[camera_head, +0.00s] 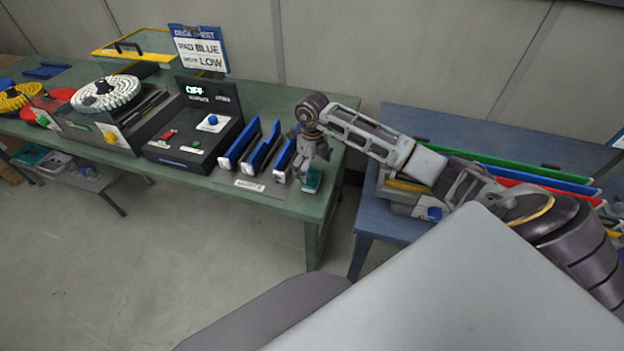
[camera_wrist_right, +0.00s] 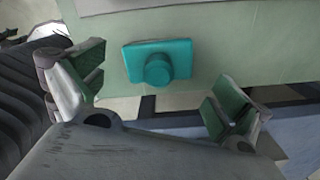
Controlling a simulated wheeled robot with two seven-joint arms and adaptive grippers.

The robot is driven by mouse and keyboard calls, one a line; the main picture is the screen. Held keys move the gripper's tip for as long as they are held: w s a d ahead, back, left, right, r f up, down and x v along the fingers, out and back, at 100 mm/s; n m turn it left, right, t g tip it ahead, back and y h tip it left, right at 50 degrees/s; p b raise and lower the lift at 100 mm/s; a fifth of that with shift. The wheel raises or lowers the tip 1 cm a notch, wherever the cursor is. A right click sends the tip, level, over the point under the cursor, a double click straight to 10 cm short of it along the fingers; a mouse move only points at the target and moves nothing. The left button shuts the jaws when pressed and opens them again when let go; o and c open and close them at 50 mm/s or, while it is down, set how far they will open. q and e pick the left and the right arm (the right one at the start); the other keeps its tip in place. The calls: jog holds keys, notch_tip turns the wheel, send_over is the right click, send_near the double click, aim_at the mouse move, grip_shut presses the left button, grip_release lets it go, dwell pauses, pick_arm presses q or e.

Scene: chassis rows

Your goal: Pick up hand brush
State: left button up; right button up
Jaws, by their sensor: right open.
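A teal block with a round knob, which I take to be the hand brush (camera_wrist_right: 158,64), lies near the edge of the green table in the right wrist view. In the head view its teal end (camera_head: 313,181) shows at the table's front right corner, partly hidden by my right gripper (camera_head: 308,163). The right gripper points down over it. In the right wrist view its open fingers (camera_wrist_right: 158,88) stand left and right of the brush, apart from it, with nothing between the pads. My left gripper is not in view.
Blue and white slotted holders (camera_head: 252,150) stand just left of my right gripper on the green table (camera_head: 270,100). A black control box (camera_head: 195,138) is further left. A blue table (camera_head: 400,120) with coloured panels lies right, under my right arm.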

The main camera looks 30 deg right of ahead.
aim_at(312, 177)
jog(key=shift+f, duration=0.15)
jog(key=shift+a+f+p, duration=0.1)
jog(key=shift+f+p, duration=0.35)
jog(key=shift+f, duration=2.1)
jog(key=c, duration=0.8)
jog(key=shift+r, duration=0.15)
notch_tip(312, 177, up, 10)
jog(key=shift+f+b, duration=0.15)
jog(key=shift+b, duration=0.35)
